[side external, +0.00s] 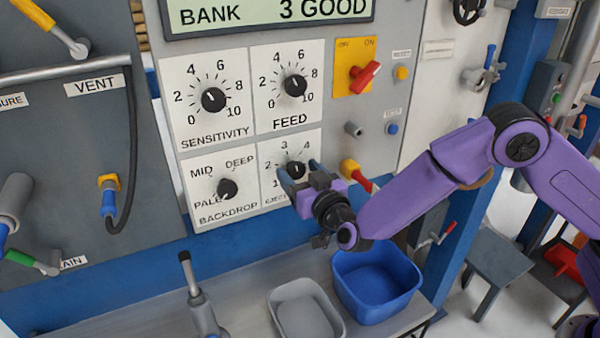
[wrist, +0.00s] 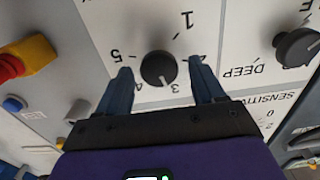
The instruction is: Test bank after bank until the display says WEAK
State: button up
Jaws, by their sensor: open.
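The green display (side external: 268,14) at the top of the panel reads BANK 3 GOOD. A black numbered dial knob (side external: 296,169) sits on the lower right plate, whose bottom label is partly hidden by my gripper (side external: 301,175). In the wrist view the same knob (wrist: 158,69) lies between my two blue fingers, and its pale mark points toward the 3. My gripper (wrist: 160,78) is open, with a finger on either side of the knob; a gap shows on each side.
Other knobs are close by: SENSITIVITY (side external: 213,100), FEED (side external: 294,85) and BACKDROP (side external: 227,188). A red switch (side external: 365,76) and a red-and-yellow control (side external: 351,170) are at right. A blue bin (side external: 375,288) and grey tray (side external: 304,312) stand below.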

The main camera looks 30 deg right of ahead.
jog(key=shift+w, duration=0.2)
jog(key=c, duration=1)
jog(key=shift+m, duration=0.4)
jog(key=m, duration=0.5)
jog(key=shift+m, duration=0.3)
jog(key=m, duration=0.5)
jog(key=shift+d+f, duration=0.1)
jog(key=shift+d, duration=0.05)
jog(key=shift+m, duration=0.3)
